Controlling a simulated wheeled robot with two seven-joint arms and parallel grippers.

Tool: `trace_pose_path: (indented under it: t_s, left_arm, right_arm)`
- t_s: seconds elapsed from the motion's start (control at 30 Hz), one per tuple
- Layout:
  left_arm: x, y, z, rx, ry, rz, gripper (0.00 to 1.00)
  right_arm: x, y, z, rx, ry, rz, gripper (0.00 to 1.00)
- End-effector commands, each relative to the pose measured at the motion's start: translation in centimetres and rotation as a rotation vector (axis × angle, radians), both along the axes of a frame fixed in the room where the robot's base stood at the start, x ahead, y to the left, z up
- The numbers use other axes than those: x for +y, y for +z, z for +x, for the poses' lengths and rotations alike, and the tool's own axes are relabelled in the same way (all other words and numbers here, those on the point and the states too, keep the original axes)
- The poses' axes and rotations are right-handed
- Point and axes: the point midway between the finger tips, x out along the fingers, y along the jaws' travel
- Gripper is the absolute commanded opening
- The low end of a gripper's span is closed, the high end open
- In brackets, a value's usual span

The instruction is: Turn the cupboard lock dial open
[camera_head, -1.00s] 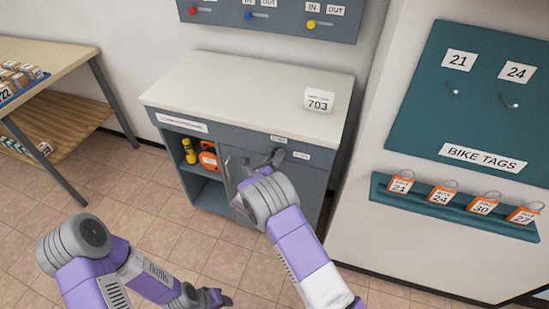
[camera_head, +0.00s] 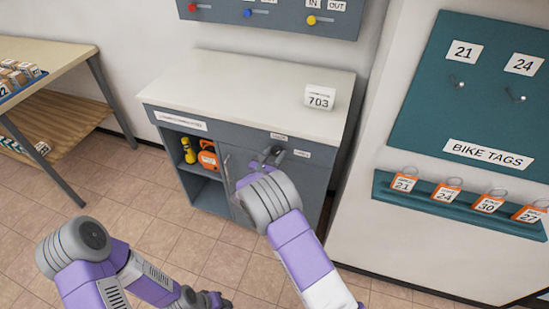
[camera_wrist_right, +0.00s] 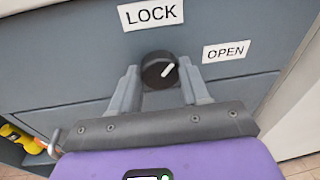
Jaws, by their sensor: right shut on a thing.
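The lock dial (camera_wrist_right: 159,70) is a round black knob with a white pointer mark on the front of the grey cupboard (camera_head: 188,137). The mark points up and to the right, between the LOCK label (camera_wrist_right: 151,13) above and the OPEN label (camera_wrist_right: 226,51) at the right. My right gripper (camera_head: 271,154) is shut on the dial, with one finger on each side of it in the right wrist view (camera_wrist_right: 160,88). In the head view the gripper and wrist mostly hide the dial. My left gripper (camera_head: 217,299) hangs low at the bottom edge, away from the cupboard; its opening is unclear.
The cupboard door handle (camera_head: 227,168) is left of my right wrist. An open shelf at the left holds a yellow torch (camera_head: 188,151) and an orange item (camera_head: 208,157). A tag rail (camera_head: 455,206) is at the right.

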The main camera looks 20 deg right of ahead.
Motion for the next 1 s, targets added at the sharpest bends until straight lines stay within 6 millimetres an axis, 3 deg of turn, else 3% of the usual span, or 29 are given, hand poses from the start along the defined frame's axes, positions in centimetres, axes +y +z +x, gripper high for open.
trace_pose_path:
  t_s: [0.43,1.0]
  left_arm:
    - [0.0,-3.1,0.0,0.000,0.000,0.000,0.43]
    - [0.0,-3.5,0.0,0.000,0.000,0.000,0.43]
  right_arm:
    - [-0.1,-0.2,-0.1,-0.234,-0.002,0.352,0.15]
    - [-0.1,0.0,-0.2,-0.450,-0.003,0.675,0.15]
